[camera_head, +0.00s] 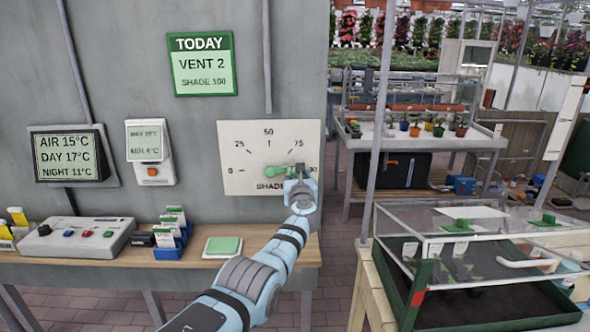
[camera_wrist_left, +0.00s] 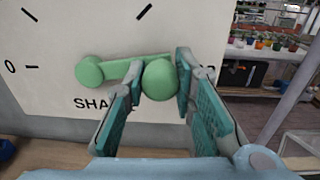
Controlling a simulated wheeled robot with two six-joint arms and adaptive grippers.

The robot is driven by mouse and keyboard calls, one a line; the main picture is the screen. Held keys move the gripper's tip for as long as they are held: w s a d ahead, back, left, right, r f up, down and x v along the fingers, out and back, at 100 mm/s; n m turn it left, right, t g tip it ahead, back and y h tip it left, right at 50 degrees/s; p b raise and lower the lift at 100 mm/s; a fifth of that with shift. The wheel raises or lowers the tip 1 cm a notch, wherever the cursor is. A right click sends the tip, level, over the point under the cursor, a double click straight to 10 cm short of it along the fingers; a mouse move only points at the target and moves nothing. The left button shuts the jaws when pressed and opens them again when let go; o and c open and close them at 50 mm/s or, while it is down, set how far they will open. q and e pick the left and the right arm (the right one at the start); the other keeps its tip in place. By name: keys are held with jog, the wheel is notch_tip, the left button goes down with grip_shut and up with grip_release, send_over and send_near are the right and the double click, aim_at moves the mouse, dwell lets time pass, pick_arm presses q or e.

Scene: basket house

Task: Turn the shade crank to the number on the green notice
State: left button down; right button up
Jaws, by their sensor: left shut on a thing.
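The green notice (camera_head: 203,64) on the grey wall reads TODAY, VENT 2, SHADE 100. Below it to the right, the white shade dial (camera_head: 240,146) is marked 0, 25, 50, 75 and a mark at the right mostly hidden by my arm. The green shade crank (camera_head: 270,172) points right, towards that end mark; its hub (camera_wrist_left: 89,72) and arm show in the wrist view. My left gripper (camera_head: 299,176) is shut on the crank's round knob (camera_wrist_left: 160,78), one finger on each side. My right gripper is out of view.
A wooden bench (camera_head: 70,265) under the dial carries a control box (camera_head: 75,238), seed packets (camera_head: 172,232) and a green pad (camera_head: 223,246). A glass-topped planting box (camera_head: 408,290) stands close on the right. A display (camera_head: 67,155) hangs at left.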

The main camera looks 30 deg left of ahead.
pick_arm(q)
jog(key=shift+f+m+b, duration=0.4)
jog(key=shift+f+m, duration=0.5)
jog(key=shift+m, duration=0.1)
jog(key=shift+f, duration=0.1)
jog(key=c, duration=1.3)
grip_release()
jog(key=shift+d, duration=0.1)
jog(key=v, duration=1.2)
